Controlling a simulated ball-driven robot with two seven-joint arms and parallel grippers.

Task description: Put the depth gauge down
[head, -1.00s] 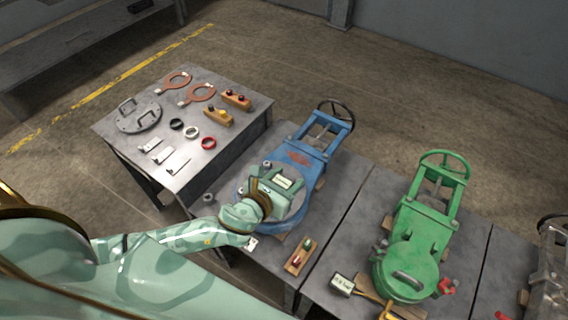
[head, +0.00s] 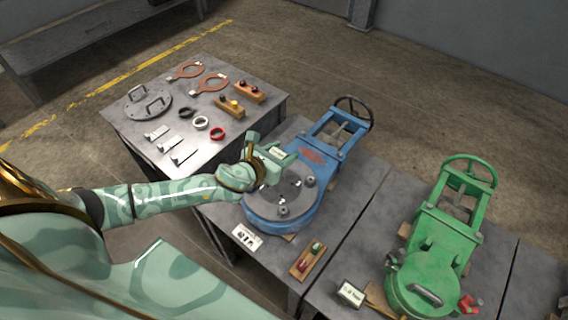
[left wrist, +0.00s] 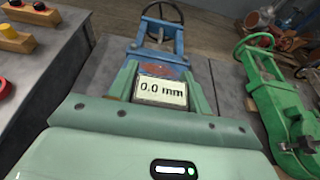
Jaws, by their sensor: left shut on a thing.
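My left gripper (head: 268,158) is shut on the depth gauge (left wrist: 162,91), whose display reads 0.0 mm in the left wrist view. The gauge sits between the two green fingers. In the head view the gripper hides most of it. The gripper is over the far-left edge of the blue valve's (head: 270,213) round flange, on the middle table. I cannot tell whether the gauge touches the valve. My right gripper is not in view.
A grey table (head: 190,158) at left holds gauges, coloured rings, orange gaskets (head: 209,82), wooden blocks with plugs and a handled round plate (head: 147,103). A green valve (head: 440,235) stands right. A label card (head: 247,237) and wooden block (head: 307,262) lie before the blue valve.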

